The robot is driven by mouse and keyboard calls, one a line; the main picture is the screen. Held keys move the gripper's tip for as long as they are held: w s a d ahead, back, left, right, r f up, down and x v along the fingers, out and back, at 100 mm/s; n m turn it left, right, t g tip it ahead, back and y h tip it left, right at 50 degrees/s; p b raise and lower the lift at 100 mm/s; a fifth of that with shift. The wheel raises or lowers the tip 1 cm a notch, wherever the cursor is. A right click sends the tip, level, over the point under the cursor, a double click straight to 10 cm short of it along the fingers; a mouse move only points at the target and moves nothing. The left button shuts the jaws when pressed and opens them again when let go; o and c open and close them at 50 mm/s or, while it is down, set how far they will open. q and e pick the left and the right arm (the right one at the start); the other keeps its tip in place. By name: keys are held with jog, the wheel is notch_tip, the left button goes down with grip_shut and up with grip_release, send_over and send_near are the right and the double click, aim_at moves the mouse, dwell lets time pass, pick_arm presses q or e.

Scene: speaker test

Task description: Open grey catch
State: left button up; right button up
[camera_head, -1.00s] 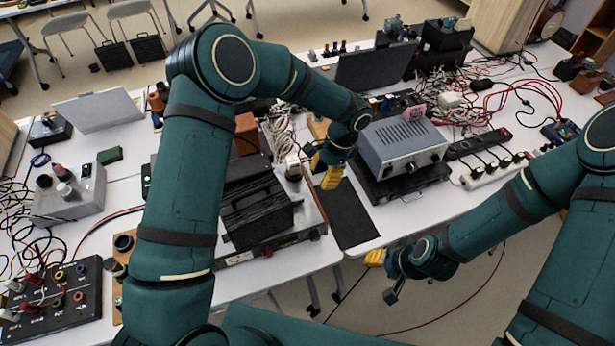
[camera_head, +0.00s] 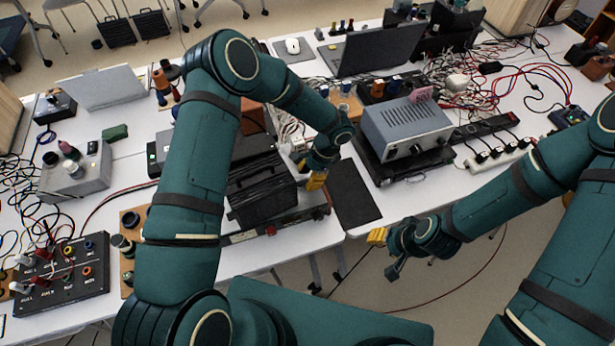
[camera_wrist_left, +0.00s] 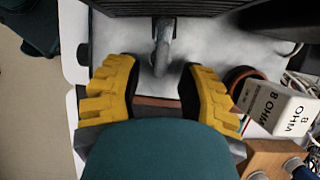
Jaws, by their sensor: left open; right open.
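A grey metal catch (camera_wrist_left: 163,45) shows in the left wrist view at the edge of a dark ribbed case. It lies between and just beyond my open left fingers (camera_wrist_left: 158,95), which look empty. In the head view the black ribbed case (camera_head: 258,190) stands on a flat instrument, and my left gripper (camera_head: 314,180) is at its right side. I cannot make out the catch in the head view. My right gripper (camera_head: 378,236) is open and empty in front of the table edge, away from the case.
A white block marked OHM 8 (camera_wrist_left: 285,108) stands close to the right of my left fingers. A blue-grey instrument (camera_head: 405,128) sits right of the case, with a dark mat (camera_head: 352,195) between.

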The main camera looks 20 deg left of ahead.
pick_arm(q)
jog(key=shift+s+a+f, duration=0.1)
jog(key=shift+f, duration=0.3)
jog(key=shift+o, duration=0.3)
grip_shut()
